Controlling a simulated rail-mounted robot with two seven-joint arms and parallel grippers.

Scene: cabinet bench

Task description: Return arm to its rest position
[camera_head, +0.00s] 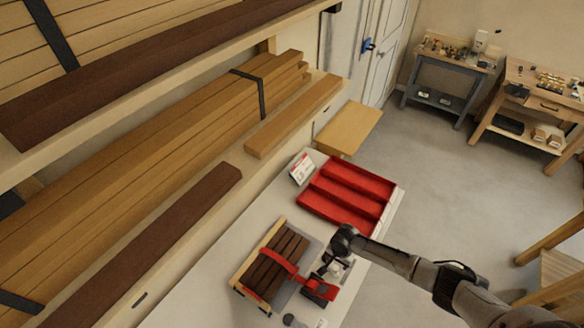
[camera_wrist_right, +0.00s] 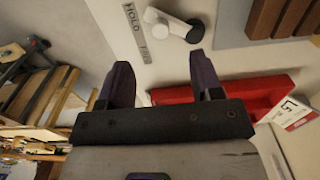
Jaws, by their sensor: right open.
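My right arm (camera_head: 440,280) reaches in from the lower right in the head view. Its gripper (camera_head: 335,268) is over the pale bench, beside a red clamp-like fixture (camera_head: 285,262) on a block of brown slats (camera_head: 268,275). In the right wrist view the two dark fingers of the gripper (camera_wrist_right: 161,72) stand apart with nothing between them. A white and black knob or handle (camera_wrist_right: 170,25) lies beyond the fingertips, next to a "HOLD" label (camera_wrist_right: 135,20). My left gripper is not in view.
A red compartment tray (camera_head: 345,195) sits on the bench, with a small card (camera_head: 302,168) at its left. Shelves of strapped timber (camera_head: 150,140) fill the left. Two workbenches (camera_head: 450,75) stand at the back right. Open grey floor (camera_head: 440,180) lies right of the bench.

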